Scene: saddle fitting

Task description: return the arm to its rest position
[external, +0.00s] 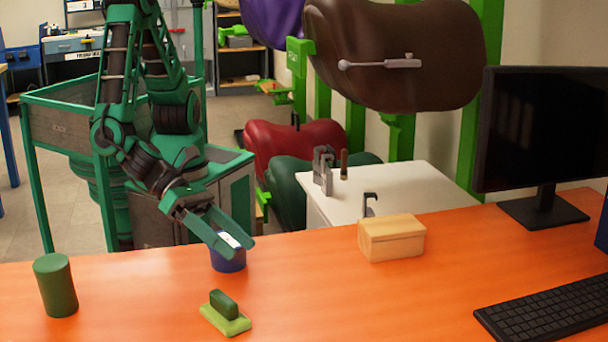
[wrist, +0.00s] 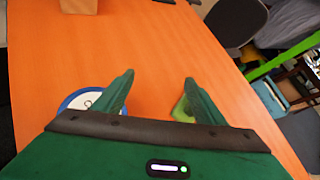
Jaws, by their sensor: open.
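My green arm reaches over the orange table (external: 330,300) from the back left in the external view. My gripper (external: 242,246) is open, with its fingers beside and partly in front of a blue round tin (external: 229,264) with a white top. In the wrist view the two fingers of my gripper (wrist: 159,77) are spread with bare table between them. The tin (wrist: 75,101) shows behind the left finger, partly hidden. A green brush-like block (wrist: 181,110) shows behind the right finger. Whether a finger touches the tin, I cannot tell.
The green block (external: 226,313) lies near the front edge. A green cylinder (external: 55,285) stands at left. A wooden box (external: 391,238), monitor (external: 540,130) and keyboard (external: 545,310) are to the right. A white cabinet (external: 400,190) and saddle racks stand behind.

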